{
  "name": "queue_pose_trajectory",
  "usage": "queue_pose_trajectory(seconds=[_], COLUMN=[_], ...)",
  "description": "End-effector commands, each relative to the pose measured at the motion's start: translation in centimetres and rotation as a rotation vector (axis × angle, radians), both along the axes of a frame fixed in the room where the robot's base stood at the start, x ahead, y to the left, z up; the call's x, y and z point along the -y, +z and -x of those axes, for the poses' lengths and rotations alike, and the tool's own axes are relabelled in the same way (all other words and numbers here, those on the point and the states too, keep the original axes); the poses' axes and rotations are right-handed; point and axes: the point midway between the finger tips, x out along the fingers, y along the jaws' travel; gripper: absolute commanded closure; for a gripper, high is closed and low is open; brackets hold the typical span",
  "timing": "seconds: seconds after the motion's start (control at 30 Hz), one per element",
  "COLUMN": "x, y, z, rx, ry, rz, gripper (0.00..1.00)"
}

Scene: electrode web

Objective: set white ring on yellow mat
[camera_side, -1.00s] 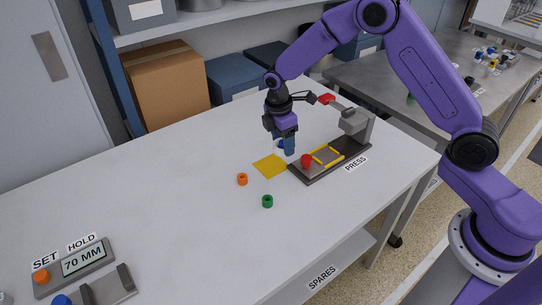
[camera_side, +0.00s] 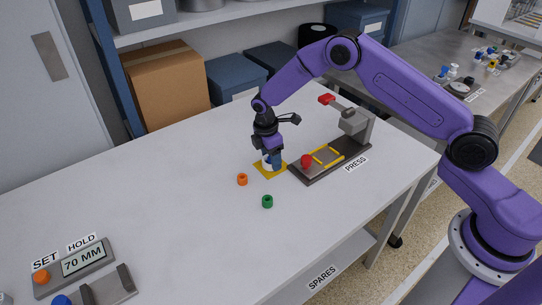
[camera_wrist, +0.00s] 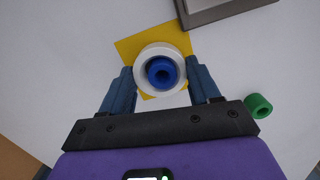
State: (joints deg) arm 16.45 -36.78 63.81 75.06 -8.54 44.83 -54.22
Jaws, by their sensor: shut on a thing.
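My gripper (camera_wrist: 160,76) is shut on the white ring (camera_wrist: 140,72), with one blue finger on each side of it. In the side view the gripper (camera_side: 270,163) points down over the yellow mat (camera_side: 264,173), and the white ring (camera_side: 266,160) shows low between the fingers. The mat (camera_wrist: 130,46) lies under the ring in the wrist view. A smaller blue ring (camera_wrist: 160,72) shows within the white ring's outline. I cannot tell whether it sits on the white ring or in its hole, nor whether the white ring touches the mat.
An orange ring (camera_side: 242,180) and a green ring (camera_side: 267,201) stand in front of the mat. The press (camera_side: 350,148), with a red ring (camera_side: 306,160) at its near end, stands close on the right. The table's left part is mostly clear up to the gauge (camera_side: 82,263).

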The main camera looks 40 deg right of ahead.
Motion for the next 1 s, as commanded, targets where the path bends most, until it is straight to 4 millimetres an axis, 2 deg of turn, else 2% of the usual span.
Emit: queue_pose_trajectory(seconds=[0.23,0.27,0.33,0.73,0.87,1.0], x=[0.0,0.0,0.0,0.0,-0.3,-0.6], y=[-0.3,-0.3,-0.3,0.3,2.0,4.8], z=[0.0,0.0,0.0,0.0,-0.1,-0.2], rx=[-0.001,-0.001,-0.001,0.001,0.003,0.003], ry=[0.0,0.0,0.0,0.0,0.0,0.0], rz=[0.0,0.0,0.0,-0.001,-0.001,-0.001], gripper=[0.69,0.35,0.13,0.13,0.13,0.13])
